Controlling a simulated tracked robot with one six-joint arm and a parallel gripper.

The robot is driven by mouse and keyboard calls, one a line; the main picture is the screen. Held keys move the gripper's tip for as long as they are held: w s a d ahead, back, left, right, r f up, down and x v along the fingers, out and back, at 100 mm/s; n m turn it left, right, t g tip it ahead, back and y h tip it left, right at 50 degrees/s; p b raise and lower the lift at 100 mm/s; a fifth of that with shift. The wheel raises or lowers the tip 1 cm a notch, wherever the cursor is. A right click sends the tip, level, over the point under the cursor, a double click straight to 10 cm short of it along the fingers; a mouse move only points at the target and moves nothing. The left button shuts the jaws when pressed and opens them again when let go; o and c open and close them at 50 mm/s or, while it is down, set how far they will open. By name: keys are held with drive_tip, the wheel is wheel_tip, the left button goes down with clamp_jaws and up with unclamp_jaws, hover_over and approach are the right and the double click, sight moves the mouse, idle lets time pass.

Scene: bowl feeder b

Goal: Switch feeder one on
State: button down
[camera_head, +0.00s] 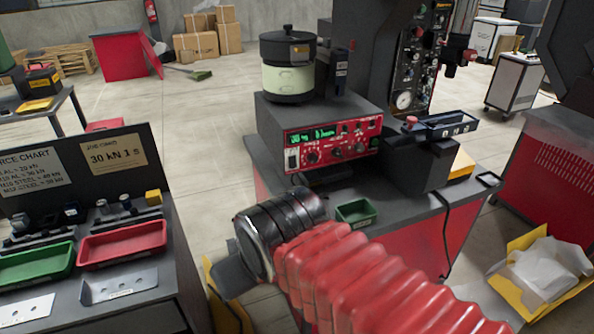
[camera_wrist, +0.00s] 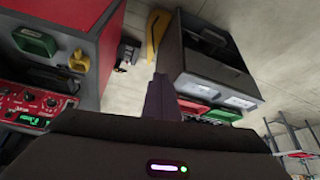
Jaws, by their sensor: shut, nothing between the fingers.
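A bowl feeder (camera_head: 288,68) with a black lid and a pale band stands on a dark box. The box has a red control panel (camera_head: 330,150) with a lit green display, dark knobs and a rocker-like switch (camera_head: 292,160) at its left end. Labels are too small to read, so I cannot tell whether this is feeder one. The red panel (camera_wrist: 32,105) also shows at the left edge in the wrist view. My gripper (camera_head: 226,285) is left of and below the panel, apart from it. Its fingers (camera_wrist: 158,98) are together and empty.
A green tray (camera_head: 356,212) lies on the feeder bench's front. A press (camera_head: 402,60) stands behind. At left, a dark bench carries red (camera_head: 122,242) and green (camera_head: 38,264) trays. A yellow bin (camera_head: 540,275) is at right. Floor lies between the benches.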

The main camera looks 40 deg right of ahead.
drive_tip(key=w+d+f+n+t+h, duration=0.2)
drive_tip(key=w+d+n, duration=0.1)
drive_tip(key=w+d, duration=0.6)
drive_tip(key=w+d+f+n+t+h, duration=0.1)
drive_tip(key=w+d+n+t+h, duration=0.15)
drive_tip(key=w+d, duration=0.65)
drive_tip(key=w+d+f+n+t, duration=0.1)
drive_tip(key=d+f+n+t, duration=0.2)
drive_tip(key=d+n, duration=0.2)
drive_tip(key=w+d+f+n+t, duration=0.1)
drive_tip(key=d+f+n+t, duration=0.2)
drive_tip(key=d, duration=0.5)
drive_tip(key=shift+d+f+n, duration=0.15)
drive_tip(key=shift+f+n, duration=0.3)
drive_tip(key=shift+n, duration=0.4)
drive_tip(key=shift+w+y, duration=0.1)
drive_tip(key=shift+y, duration=0.15)
